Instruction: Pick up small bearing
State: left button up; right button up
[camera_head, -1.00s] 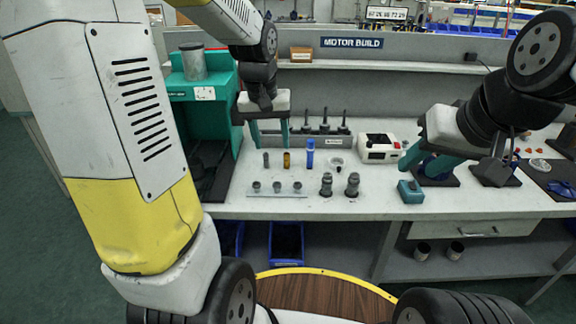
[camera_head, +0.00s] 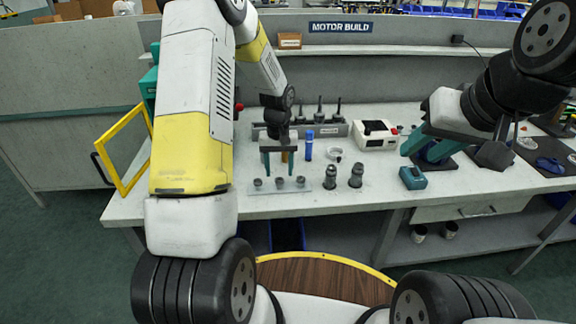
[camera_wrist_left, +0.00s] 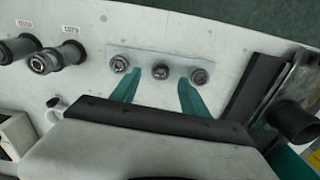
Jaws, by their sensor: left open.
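Three small round dark metal pieces stand in a row on a pale plate (camera_head: 328,187) at the bench front; I cannot tell for sure which thing is the small bearing. In the left wrist view they are the left piece (camera_wrist_left: 119,63), the middle piece (camera_wrist_left: 160,71) and the right piece (camera_wrist_left: 199,76). A pale ring (camera_head: 334,153) lies on the bench behind them. My left gripper (camera_head: 279,167) is open and empty, pointing down just behind the row. In the left wrist view its fingertips (camera_wrist_left: 157,90) straddle the middle piece's side. My right gripper (camera_head: 424,156) hangs apart at right, its fingers spread.
Two dark cylinders (camera_head: 343,175) stand right of the plate. A blue cylinder (camera_head: 309,146) stands behind, near a rack of dark tools (camera_head: 320,128). A white device (camera_head: 375,135) and a teal block (camera_head: 413,178) are at right. A yellow frame (camera_head: 122,150) stands at left.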

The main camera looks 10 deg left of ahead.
pick_arm(q)
notch_tip(320, 180, down, 3)
jog(key=shift+r, duration=0.2)
jog(key=c, duration=1.1)
jog(key=shift+r, duration=0.1)
jog(key=shift+r, duration=0.45)
jog(key=r, duration=0.1)
jog(key=s+r, duration=0.1)
jog(key=shift+d+r, duration=0.25)
jog(key=shift+r, duration=0.1)
jog(key=s+d, duration=0.2)
jog(key=s, duration=0.2)
jog(key=s+d+r, duration=0.1)
jog(key=s+d, duration=0.2)
jog(key=s, duration=0.1)
jog(key=s+d, duration=0.2)
jog(key=s, duration=0.3)
jog(key=shift+d+r, duration=0.15)
jog(key=shift+d, duration=0.15)
